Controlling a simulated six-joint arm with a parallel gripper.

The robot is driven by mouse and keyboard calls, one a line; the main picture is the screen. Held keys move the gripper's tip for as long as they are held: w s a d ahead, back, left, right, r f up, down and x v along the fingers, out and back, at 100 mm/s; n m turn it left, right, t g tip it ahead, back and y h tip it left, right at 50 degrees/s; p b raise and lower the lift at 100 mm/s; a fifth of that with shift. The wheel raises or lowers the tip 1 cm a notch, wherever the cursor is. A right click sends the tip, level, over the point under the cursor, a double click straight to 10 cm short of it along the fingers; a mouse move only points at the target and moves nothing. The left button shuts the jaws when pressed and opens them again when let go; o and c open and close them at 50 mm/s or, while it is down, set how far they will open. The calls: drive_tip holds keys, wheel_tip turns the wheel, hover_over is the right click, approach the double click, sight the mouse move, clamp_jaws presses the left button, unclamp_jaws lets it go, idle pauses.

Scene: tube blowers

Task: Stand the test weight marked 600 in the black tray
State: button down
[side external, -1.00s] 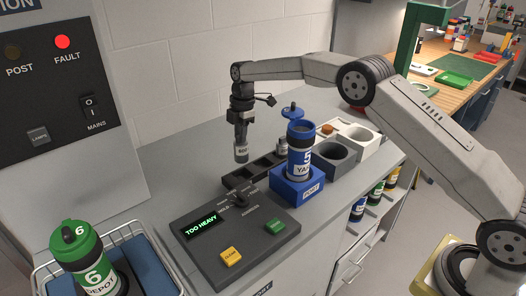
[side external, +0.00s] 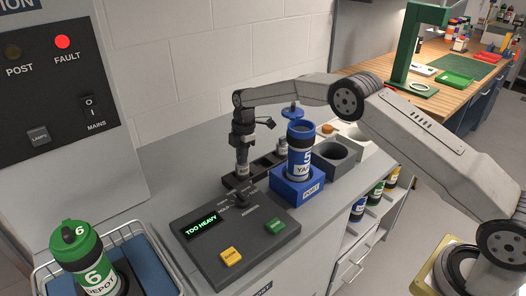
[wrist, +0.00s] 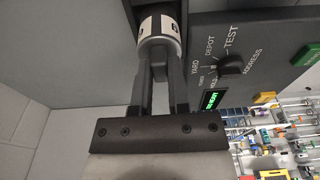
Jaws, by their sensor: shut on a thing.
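A silver-grey test weight (wrist: 158,27) is between my gripper's fingertips (wrist: 158,62) in the wrist view, with dark marks on its band that I cannot read. In the side view my gripper (side external: 243,158) points down, shut on the weight, at the left end of the black tray (side external: 266,163). The weight looks upright and low in or just over that end. Whether its base touches the tray floor is hidden. Another small grey weight (side external: 283,147) stands at the tray's far right end.
A control panel (side external: 232,236) reading "TOO HEAVY" lies in front of the tray. A blue post holder (side external: 297,187) with a blue tube (side external: 299,158) stands close to the right. A green tube (side external: 85,255) is at lower left.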

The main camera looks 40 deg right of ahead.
drive_tip(key=shift+f, duration=0.1)
idle(0.3)
drive_tip(key=c, duration=0.6)
unclamp_jaws()
drive_tip(key=shift+f, duration=0.1)
drive_tip(key=r, duration=0.4)
drive_tip(key=d+r, duration=0.1)
drive_tip(key=r, duration=0.7)
drive_tip(key=shift+d+r, duration=0.1)
drive_tip(key=shift+d, duration=0.15)
